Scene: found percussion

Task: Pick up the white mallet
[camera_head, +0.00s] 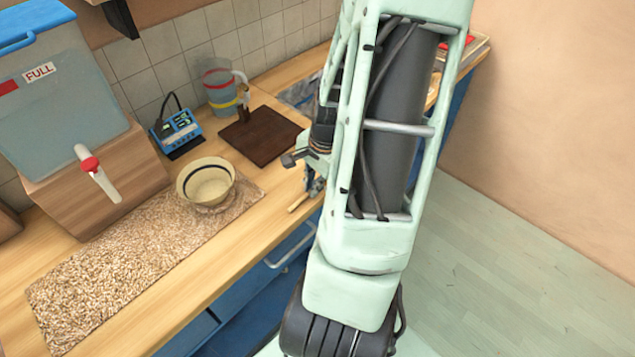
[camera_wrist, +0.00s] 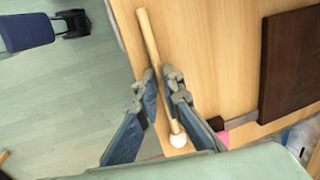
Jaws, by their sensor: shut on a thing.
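The white mallet has a pale wooden handle and a round white head (camera_wrist: 178,140). In the wrist view its handle (camera_wrist: 148,35) runs from the top down between my fingers, with the head towards the wrist side. My gripper (camera_wrist: 158,84) is shut on the handle, one finger on each side. In the head view only a short end of the handle (camera_head: 298,203) shows, at the counter's front edge below my gripper (camera_head: 314,184). My arm hides the rest. I cannot tell whether the mallet touches the counter.
A dark brown board (camera_head: 258,138) lies behind my gripper. A cream bowl (camera_head: 190,186) stands on a speckled mat (camera_head: 110,275) to the left. Further back are a blue device (camera_head: 178,130), a clear jug (camera_head: 220,90) and a tank (camera_head: 60,100) with a tap. Open floor (camera_head: 520,270) lies right.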

